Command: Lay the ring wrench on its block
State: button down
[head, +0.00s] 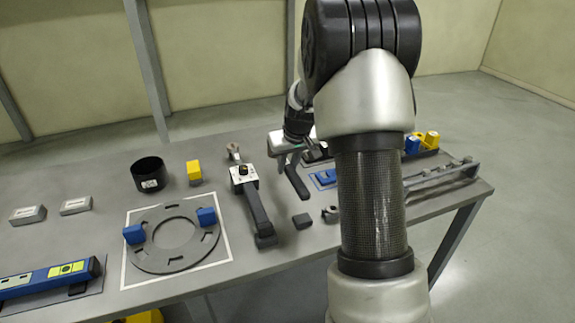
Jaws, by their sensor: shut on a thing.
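My gripper (292,157) is over the table's far middle part, partly hidden by its own body and my arm. It is shut on a dark, bar-like thing (298,184) that slants down toward the front; I cannot tell whether this is the ring wrench, as no ring end shows on it. A small dark block (302,221) lies on the table in front of it. A small ring-shaped metal part (330,213) is beside that block, partly hidden by my arm. I cannot tell for sure which block belongs to the wrench.
A long tool with a white box and dark handle (254,207) lies left of my gripper. Further left are a slotted grey ring plate (172,257) with blue blocks, a black cup (150,175), a yellow block (194,171) and a blue level (45,278). Metal bars (440,178) lie right.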

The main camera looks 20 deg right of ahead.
jog(key=shift+f+b, duration=1.65)
jog(key=shift+f, duration=1)
jog(key=shift+f, duration=0.1)
jog(key=shift+f+b, duration=0.5)
jog(key=shift+b, duration=0.2)
jog(key=shift+f, duration=0.2)
jog(key=shift+f+b, duration=0.35)
jog(key=shift+b, duration=0.2)
jog(key=shift+f, duration=0.15)
jog(key=c, duration=1.5)
grip_release()
jog(key=shift+o, duration=0.2)
jog(key=shift+s, duration=0.1)
